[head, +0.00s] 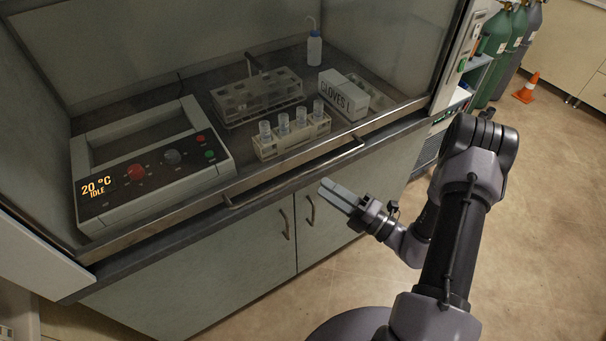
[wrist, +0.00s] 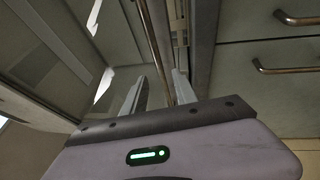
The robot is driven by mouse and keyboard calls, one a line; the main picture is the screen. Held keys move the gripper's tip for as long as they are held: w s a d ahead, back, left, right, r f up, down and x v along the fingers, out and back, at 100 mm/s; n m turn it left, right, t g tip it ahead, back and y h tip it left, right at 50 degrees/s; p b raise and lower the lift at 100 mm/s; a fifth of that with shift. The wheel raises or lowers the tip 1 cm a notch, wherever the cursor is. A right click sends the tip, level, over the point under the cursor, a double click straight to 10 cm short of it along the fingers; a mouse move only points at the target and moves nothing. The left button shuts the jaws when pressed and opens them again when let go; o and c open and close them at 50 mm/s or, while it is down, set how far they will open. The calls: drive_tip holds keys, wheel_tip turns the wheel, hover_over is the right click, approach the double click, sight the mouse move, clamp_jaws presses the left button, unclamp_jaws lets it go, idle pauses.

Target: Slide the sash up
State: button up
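The sash (head: 400,112) of the fume hood is a clear pane with a pale metal bottom rail. The rail appears low, close to the front edge of the worktop. A long bar handle (head: 300,181) runs along its front. My gripper (head: 324,187) is in front of the hood, just below and in front of the handle's right half, apart from it in the head view. In the wrist view my gripper (wrist: 161,78) has its fingers apart with nothing held. A metal bar, seemingly the handle (wrist: 155,45), shows in line with the gap between them.
Behind the sash are a heater unit (head: 150,165) reading 20 °C IDLE, racks (head: 294,140) with vials, a glove box (head: 343,97) and a wash bottle (head: 314,49). Cupboard doors (head: 250,250) lie below.

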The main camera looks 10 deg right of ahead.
sight(305, 173)
drive_tip(key=b+x, duration=0.1)
drive_tip(key=x, duration=0.6)
drive_tip(key=shift+w+a+r, duration=0.15)
drive_tip(key=shift+w+a, duration=0.05)
drive_tip(key=shift+w, duration=0.1)
clamp_jaws()
idle(0.9)
